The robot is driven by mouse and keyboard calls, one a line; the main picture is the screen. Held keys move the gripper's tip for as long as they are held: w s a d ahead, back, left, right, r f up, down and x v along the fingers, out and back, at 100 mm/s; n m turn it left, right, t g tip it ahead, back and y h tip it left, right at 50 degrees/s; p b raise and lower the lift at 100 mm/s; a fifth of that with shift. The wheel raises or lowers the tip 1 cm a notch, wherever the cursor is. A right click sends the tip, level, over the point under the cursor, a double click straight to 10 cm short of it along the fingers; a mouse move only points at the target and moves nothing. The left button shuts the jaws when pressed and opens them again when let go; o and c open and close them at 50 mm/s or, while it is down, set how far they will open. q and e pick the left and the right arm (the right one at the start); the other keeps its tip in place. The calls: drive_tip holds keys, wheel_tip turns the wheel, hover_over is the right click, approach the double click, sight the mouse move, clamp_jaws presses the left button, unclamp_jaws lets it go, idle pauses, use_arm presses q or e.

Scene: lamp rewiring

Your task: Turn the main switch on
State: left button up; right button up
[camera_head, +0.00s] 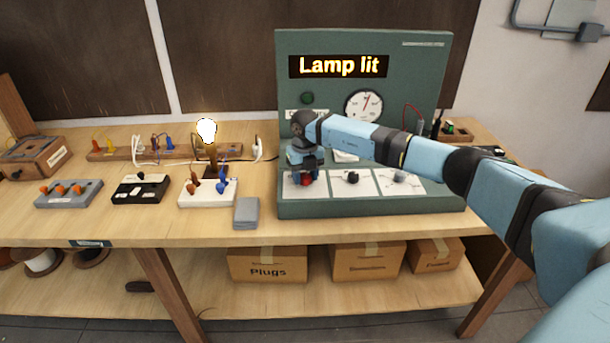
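The green panel (292,90) stands at the back of the workbench, and its display (338,66) reads "Lamp lit". A red knob (306,181), perhaps the main switch, is on the left white plate of the panel's lower ledge. My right gripper (305,175) points down right at the red knob and partly hides it. Whether its fingers are closed on the knob cannot be made out. The bulb (206,131) glows on its holder left of the panel. My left gripper is out of view.
A grey block (246,213), a white terminal box (209,198), a black box (140,188) and a grey box (68,194) stand on the left bench. The bench front at left is clear.

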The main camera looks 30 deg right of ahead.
sight(305, 175)
drive_tip(key=shift+o, duration=1.3)
wheel_tip(305, 175, up, 14)
drive_tip(key=b, duration=0.1)
drive_tip(key=shift+f, duration=0.1)
